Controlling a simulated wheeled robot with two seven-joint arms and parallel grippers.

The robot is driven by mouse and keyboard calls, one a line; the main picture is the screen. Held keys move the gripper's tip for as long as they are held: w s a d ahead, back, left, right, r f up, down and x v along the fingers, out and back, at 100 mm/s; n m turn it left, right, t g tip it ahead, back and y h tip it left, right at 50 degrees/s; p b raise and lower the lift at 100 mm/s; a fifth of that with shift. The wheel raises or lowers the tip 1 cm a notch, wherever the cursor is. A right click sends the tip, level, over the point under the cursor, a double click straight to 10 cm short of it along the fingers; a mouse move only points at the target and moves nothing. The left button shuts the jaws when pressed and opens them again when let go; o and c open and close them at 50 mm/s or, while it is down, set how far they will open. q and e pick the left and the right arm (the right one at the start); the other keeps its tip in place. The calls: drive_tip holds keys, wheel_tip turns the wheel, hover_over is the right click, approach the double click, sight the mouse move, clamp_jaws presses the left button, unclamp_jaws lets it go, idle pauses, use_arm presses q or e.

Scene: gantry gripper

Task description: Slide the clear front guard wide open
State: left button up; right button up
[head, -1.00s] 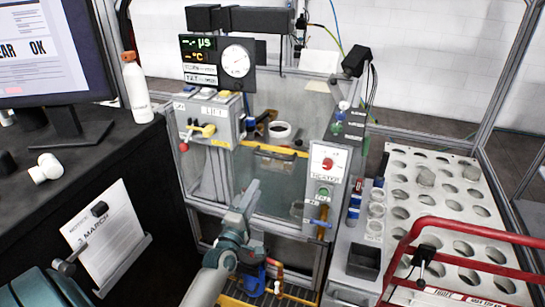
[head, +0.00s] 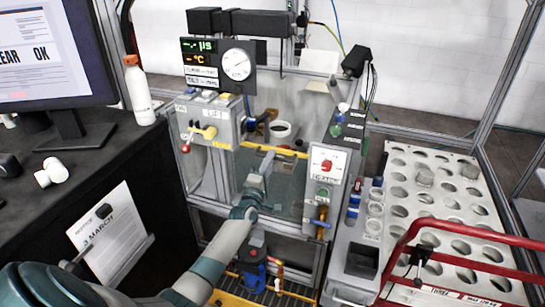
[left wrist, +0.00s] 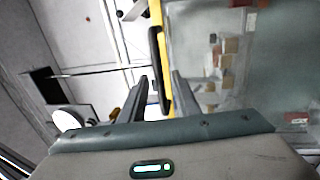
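The clear front guard (head: 288,200) stands upright across the front of the machine, with a yellow strip (head: 290,152) along its top edge. My left gripper (head: 266,163) is in front of the guard near that strip and hides the guard's handle in the head view. In the left wrist view, the black handle (left wrist: 161,70) runs along the yellow strip (left wrist: 155,40). My left gripper (left wrist: 161,92) is open there, with one finger on each side of the handle's near end. Whether a finger touches it, I cannot tell. My right gripper is in neither view.
The heater box (head: 327,172) with a red knob stands right of the guard, and a grey switch box (head: 208,122) stands left. A red rail (head: 455,228) crosses in front of the holed rack (head: 436,200). A dark desk (head: 90,150) fills the left.

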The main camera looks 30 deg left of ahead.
use_arm(q)
drive_tip(key=shift+x, duration=1.05)
clamp_jaws()
drive_tip(key=shift+f, duration=0.15)
